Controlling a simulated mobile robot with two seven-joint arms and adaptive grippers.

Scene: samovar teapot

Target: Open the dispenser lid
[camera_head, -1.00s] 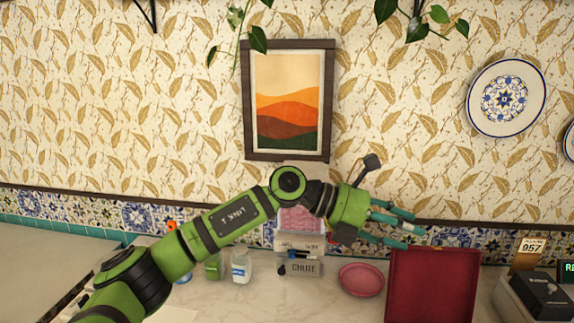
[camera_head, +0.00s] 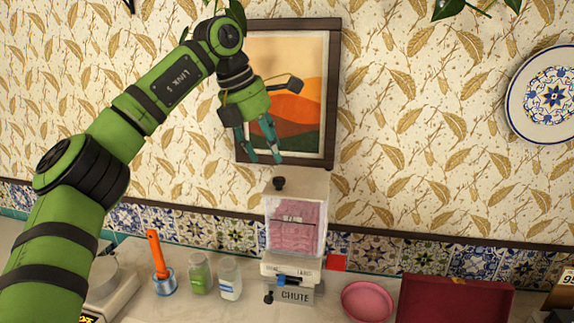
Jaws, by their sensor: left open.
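The dispenser (camera_head: 293,238) stands on the counter against the tiled wall. My left gripper (camera_head: 263,161) is above the lid, fingers pointing down, open and empty. Its fingertips are a little above and left of the knob, apart from it as far as I can tell. My right gripper is not in view.
A pink bowl (camera_head: 367,301) and a dark red tray (camera_head: 455,299) are right of the dispenser. A framed picture (camera_head: 303,60) hangs behind.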

